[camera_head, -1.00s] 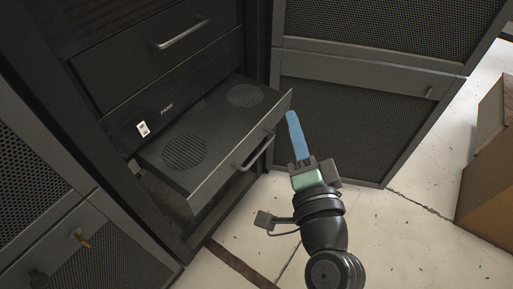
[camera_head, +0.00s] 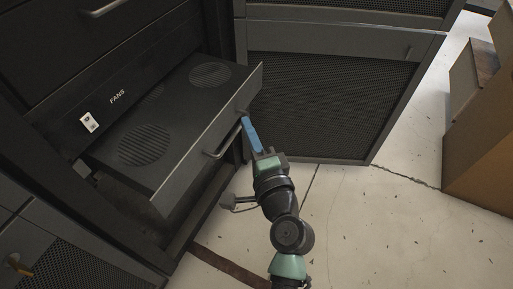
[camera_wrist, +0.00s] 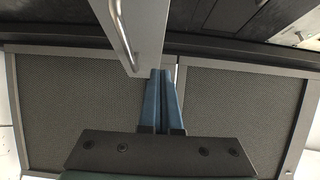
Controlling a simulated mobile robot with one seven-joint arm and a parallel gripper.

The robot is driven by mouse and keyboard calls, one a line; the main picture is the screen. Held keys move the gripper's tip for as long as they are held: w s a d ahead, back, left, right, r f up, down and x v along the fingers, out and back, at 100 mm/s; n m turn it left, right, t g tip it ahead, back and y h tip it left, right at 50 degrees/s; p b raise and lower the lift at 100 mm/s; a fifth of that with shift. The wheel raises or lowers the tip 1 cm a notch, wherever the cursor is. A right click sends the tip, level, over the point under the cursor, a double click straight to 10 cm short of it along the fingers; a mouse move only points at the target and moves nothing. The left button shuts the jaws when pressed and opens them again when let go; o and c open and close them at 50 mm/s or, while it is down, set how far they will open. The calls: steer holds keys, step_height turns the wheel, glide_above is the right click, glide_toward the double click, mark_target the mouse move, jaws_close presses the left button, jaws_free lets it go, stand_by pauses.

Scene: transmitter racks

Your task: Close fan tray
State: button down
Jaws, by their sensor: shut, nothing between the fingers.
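The fan tray (camera_head: 170,125) is a dark drawer with round vent grilles, pulled out of the rack below the "FANS" panel. Its front panel (camera_head: 207,148) carries a bar handle (camera_head: 223,143). The handle also shows in the wrist view (camera_wrist: 122,30). My gripper (camera_head: 246,122) has blue fingers, shut and empty, with the tips at the tray front just right of the handle. In the wrist view the fingertips (camera_wrist: 161,73) lie beside the lower edge of the tray front (camera_wrist: 146,35). I cannot tell whether they touch it.
An open mesh door (camera_head: 310,105) stands right of the tray. Another mesh door (camera_head: 75,255) is at the lower left. Cardboard boxes (camera_head: 485,130) stand at the far right. The pale floor (camera_head: 360,225) in front is clear.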

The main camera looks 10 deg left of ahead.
mark_target(172, 102)
steer(key=shift+w+a, duration=0.35)
steer(key=shift+a, duration=0.35)
steer(key=shift+w+a, duration=0.3)
steer(key=shift+a, duration=0.4)
steer(key=shift+w+a, duration=0.35)
steer(key=shift+a, duration=0.35)
steer(key=shift+w+a+r, duration=0.1)
steer(key=shift+w+a, duration=0.05)
steer(key=shift+a, duration=0.3)
steer(key=w+a+p, duration=0.1)
steer(key=a, duration=0.3)
steer(key=w+a+p, duration=0.1)
steer(key=w+a, duration=0.1)
steer(key=a, duration=0.2)
steer(key=w+a+p, duration=0.1)
steer(key=a+p, duration=0.1)
steer(key=a, duration=0.3)
steer(key=shift+w+a, duration=0.1)
steer(key=shift+w, duration=0.25)
steer(key=shift+w+a, duration=0.25)
steer(key=shift+a, duration=0.25)
steer(key=shift+d, duration=0.1)
